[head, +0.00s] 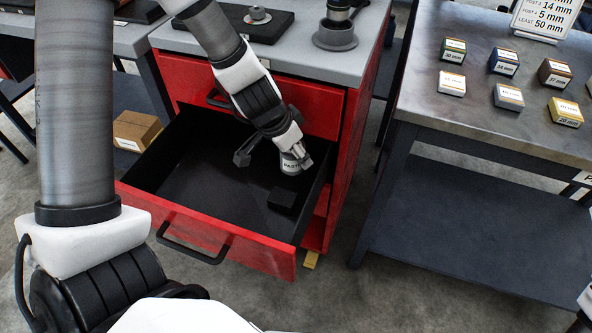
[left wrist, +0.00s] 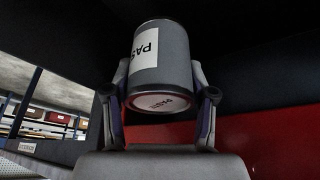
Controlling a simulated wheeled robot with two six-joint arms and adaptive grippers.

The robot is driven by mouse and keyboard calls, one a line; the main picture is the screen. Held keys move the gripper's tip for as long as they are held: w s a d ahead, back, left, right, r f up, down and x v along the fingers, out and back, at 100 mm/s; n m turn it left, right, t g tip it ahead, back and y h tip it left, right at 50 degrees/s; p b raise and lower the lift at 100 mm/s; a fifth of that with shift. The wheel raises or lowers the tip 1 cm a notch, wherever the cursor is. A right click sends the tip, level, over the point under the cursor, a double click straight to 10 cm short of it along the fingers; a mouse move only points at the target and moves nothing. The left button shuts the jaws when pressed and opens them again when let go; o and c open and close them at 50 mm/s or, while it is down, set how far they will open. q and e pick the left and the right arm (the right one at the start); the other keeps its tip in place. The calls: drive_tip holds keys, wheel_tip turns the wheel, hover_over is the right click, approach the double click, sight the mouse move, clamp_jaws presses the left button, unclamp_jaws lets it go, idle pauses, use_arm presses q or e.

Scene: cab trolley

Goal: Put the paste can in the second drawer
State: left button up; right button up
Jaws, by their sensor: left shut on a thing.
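The paste can (head: 291,166) is a small grey cylinder with a white label. My left gripper (head: 297,153) is shut on it inside the open drawer (head: 190,235), toward the drawer's right side. In the left wrist view the can (left wrist: 172,62) sits between the two fingers of the gripper (left wrist: 160,100), its label partly showing. The open drawer has a red front with a black handle and a black interior. A closed red drawer (head: 310,105) is above it. I cannot tell whether the can touches the drawer floor.
A small dark block (head: 283,199) lies in the drawer near the can. The grey trolley top (head: 300,58) holds a round grey fixture (head: 336,36). A metal table (head: 490,120) with several small labelled boxes stands at right. A cardboard box (head: 137,130) is at left.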

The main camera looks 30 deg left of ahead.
use_arm(q)
drive_tip(key=shift+f+b, duration=0.75)
drive_tip(key=shift+f, duration=0.2)
wheel_tip(320, 180, down, 6)
drive_tip(key=b, duration=0.5)
drive_tip(key=shift+w+r, duration=0.1)
drive_tip(key=shift+r, duration=0.35)
clamp_jaws()
drive_tip(key=shift+f, duration=0.25)
drive_tip(key=o, duration=1.4)
unclamp_jaws()
drive_tip(key=shift+o, duration=0.2)
drive_tip(key=shift+r, duration=0.1)
